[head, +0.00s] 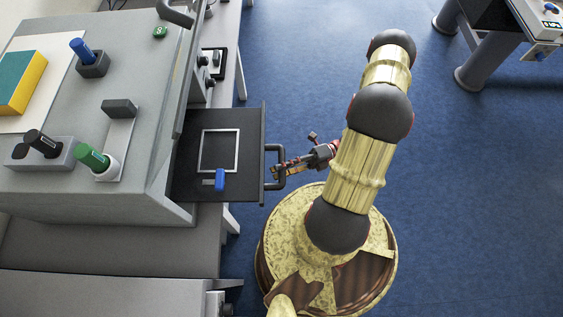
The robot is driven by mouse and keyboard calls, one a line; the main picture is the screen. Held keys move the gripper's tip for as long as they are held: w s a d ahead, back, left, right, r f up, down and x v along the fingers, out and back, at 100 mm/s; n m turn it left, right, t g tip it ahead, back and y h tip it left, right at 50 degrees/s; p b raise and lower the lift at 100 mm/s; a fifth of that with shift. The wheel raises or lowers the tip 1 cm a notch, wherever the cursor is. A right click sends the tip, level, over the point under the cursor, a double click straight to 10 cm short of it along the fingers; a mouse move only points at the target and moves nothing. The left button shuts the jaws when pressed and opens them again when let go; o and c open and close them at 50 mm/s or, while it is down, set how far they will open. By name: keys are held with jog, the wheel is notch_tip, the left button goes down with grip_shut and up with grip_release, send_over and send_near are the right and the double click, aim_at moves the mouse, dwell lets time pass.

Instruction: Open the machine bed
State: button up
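The machine bed (190,150) is a black tray that sticks out of the right side of the grey machine (135,75). A light square outline is marked on it, and a small blue block (220,180) stands near its front edge. A dark bar handle (282,153) is fixed to the bed's right edge. My gripper (277,170) is at the middle of this handle, with its fingers reaching over or around the bar. I cannot tell from this view whether the fingers are closed on it.
The machine top holds a green-handled part (92,157), a blue-handled part (82,50) and a green and yellow block (20,80). A small switch box (213,63) is behind the bed. Blue floor (480,190) is open to the right; another table (485,60) stands at upper right.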

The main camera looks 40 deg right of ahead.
jog(key=shift+o, duration=1.1)
jog(key=v, duration=1.2)
